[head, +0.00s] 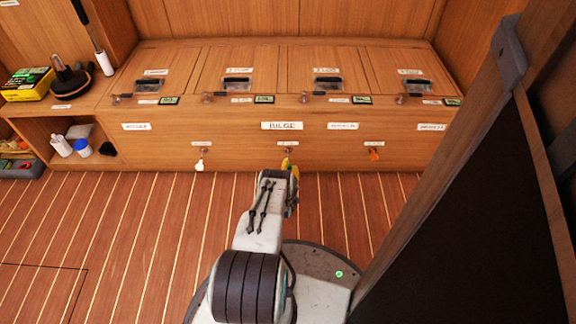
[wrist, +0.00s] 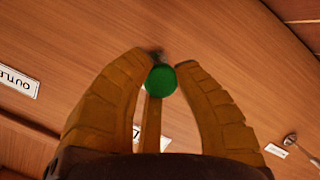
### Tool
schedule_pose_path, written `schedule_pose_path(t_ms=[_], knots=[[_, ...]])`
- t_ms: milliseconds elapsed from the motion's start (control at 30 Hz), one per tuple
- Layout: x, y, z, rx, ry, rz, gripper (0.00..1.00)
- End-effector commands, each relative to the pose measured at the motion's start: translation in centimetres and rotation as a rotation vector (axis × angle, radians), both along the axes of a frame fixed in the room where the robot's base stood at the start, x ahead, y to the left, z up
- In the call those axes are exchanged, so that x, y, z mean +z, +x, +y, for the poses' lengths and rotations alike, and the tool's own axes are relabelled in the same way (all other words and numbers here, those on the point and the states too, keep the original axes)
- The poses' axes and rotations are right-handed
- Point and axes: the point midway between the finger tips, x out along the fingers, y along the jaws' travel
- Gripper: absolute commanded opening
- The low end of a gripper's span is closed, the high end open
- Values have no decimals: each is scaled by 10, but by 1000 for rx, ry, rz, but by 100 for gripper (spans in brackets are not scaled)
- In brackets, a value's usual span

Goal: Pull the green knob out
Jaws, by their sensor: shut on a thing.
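The green knob (wrist: 160,80) is a round ball on a thin dark stem at the wooden panel. In the wrist view it sits between the yellow-orange fingers of my gripper (wrist: 161,63), with a fingertip close on each side. My gripper is shut on it. In the head view my gripper (head: 290,167) is at the panel's lower middle, below the BILGE label (head: 282,126), and hides the green knob.
A white knob (head: 199,164) hangs to the left and an orange knob (head: 374,156) to the right on the same panel. A tall dark panel (head: 470,210) stands close on the right. The striped floor on the left (head: 110,230) is clear.

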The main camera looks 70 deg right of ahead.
Motion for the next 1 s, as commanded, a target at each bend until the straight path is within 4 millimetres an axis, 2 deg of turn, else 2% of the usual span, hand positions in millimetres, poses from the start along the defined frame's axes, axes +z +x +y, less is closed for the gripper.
schedule_pose_path(t_ms=[33, 67, 333, 733, 1000], knots=[[-3, -2, 1, -2, 6, 2, 0], [-3, -2, 1, -2, 6, 2, 30], [-1, -1, 0, -1, 3, 1, 55], [0, -1, 3, 0, 1, 0, 55], [5, -5, 21, 0, 4, 1, 55]])
